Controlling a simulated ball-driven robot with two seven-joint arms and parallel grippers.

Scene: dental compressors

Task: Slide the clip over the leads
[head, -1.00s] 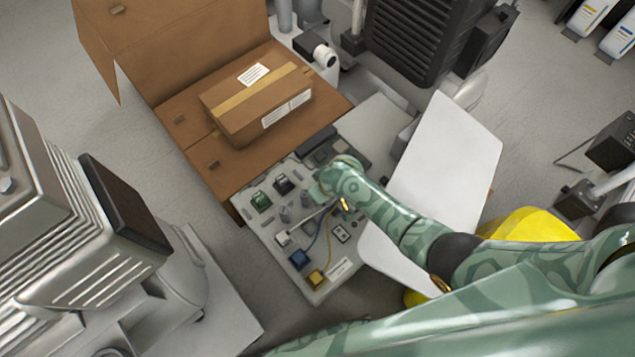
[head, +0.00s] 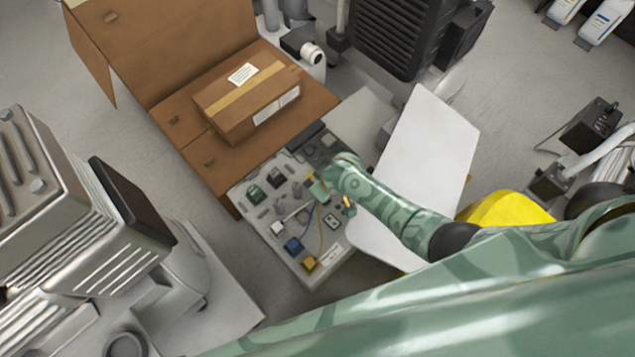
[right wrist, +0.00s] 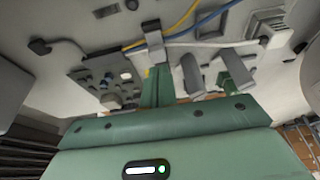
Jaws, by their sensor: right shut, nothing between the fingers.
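The yellow lead (head: 320,237) and the white lead (head: 291,215) run over a grey board (head: 262,232) in the head view. The right wrist view shows the yellow lead (right wrist: 184,20), the blue lead (right wrist: 209,17) and the white lead (right wrist: 215,43) close together. A small grey piece that looks like the clip (right wrist: 155,44) is at these leads, just beyond my right fingertips. I cannot tell whether it encloses all of them. My right gripper (head: 317,191) is over the board, shut and empty; its green fingers (right wrist: 158,85) show in the wrist view. My left gripper is not in view.
Blue (head: 293,245), yellow (head: 309,263) and green (head: 254,193) blocks stand on the board. Grey posts (right wrist: 191,75) rise beside my right fingers. An open carton (head: 210,160) with a closed box (head: 247,105) lies behind; a white panel (head: 428,145) stands right of the board.

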